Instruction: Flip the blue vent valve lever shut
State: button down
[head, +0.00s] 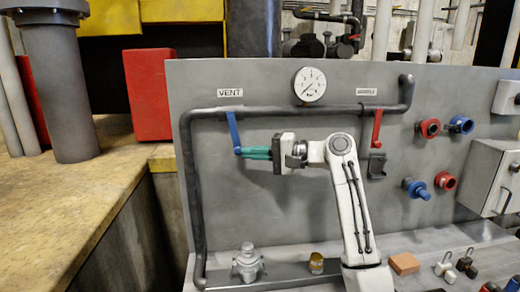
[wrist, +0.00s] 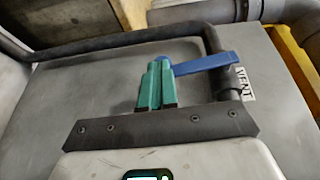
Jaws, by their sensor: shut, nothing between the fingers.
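The blue vent lever (head: 233,130) hangs down from the dark pipe, below the VENT label (head: 230,92), tilted slightly with its lower end to the right. In the wrist view the blue lever (wrist: 208,63) runs from the pipe on the right to the green fingertips. My gripper (head: 243,152) has green fingers pointing left, with their tips at the lever's lower end. The fingers are closed together with nothing between them. In the wrist view my gripper (wrist: 160,64) is right beside the lever's free end; I cannot tell for sure whether they touch.
A gauge (head: 310,84) sits above the pipe (head: 270,111). A red lever (head: 377,127) hangs to the right of my arm. Red and blue fittings (head: 429,128) are on the panel's right. A metal fitting (head: 248,262) and a brown block (head: 404,263) lie on the lower shelf.

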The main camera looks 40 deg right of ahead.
jog(key=shift+w+a+f+m+t+y+b, duration=0.35)
jog(key=shift+w+a+t+y, duration=0.15)
jog(key=shift+a+t, duration=0.2)
dwell(0.3)
